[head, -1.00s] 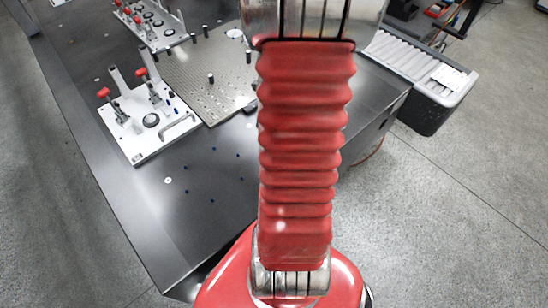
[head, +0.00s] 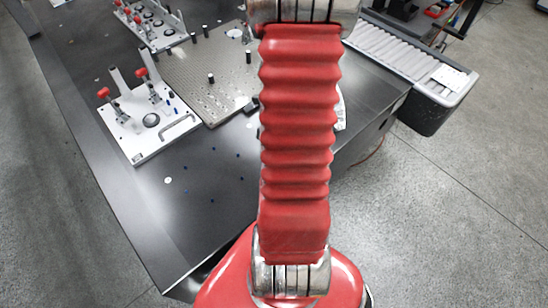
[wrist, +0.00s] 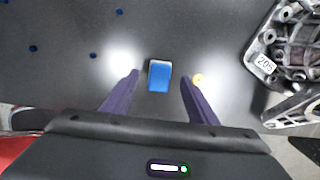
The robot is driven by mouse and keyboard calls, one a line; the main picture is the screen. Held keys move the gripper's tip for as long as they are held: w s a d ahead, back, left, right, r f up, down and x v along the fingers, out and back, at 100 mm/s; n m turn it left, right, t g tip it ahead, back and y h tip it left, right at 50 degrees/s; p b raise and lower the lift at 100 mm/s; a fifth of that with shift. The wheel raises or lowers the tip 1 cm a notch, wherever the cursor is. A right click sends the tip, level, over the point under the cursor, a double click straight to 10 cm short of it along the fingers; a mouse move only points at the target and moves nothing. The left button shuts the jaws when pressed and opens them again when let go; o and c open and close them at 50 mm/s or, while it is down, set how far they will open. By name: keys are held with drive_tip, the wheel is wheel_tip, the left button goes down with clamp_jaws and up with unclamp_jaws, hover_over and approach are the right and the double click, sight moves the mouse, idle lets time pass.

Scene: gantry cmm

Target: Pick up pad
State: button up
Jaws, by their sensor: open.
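In the wrist view a small blue block with a pale far edge, which looks like the pad (wrist: 160,76), lies on the dark table top. My gripper (wrist: 159,77) is open, its two dark purple fingers spread to the left and right of the blue block. The block sits between the fingertips in the picture, with a gap on both sides. How high the fingers are above the table is hard to tell. In the head view my red arm hides the gripper and the pad.
In the head view, a white fixture plate with red clamps (head: 150,133) and a pegged plate (head: 205,75) stand on the dark table (head: 200,225).

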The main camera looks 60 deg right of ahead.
drive_tip(key=shift+w+f, duration=0.1)
drive_tip(key=shift+f, duration=1.75)
drive_tip(key=c, duration=1.2)
drive_tip(key=shift+c, duration=0.2)
drive_tip(key=shift+r, duration=5.05)
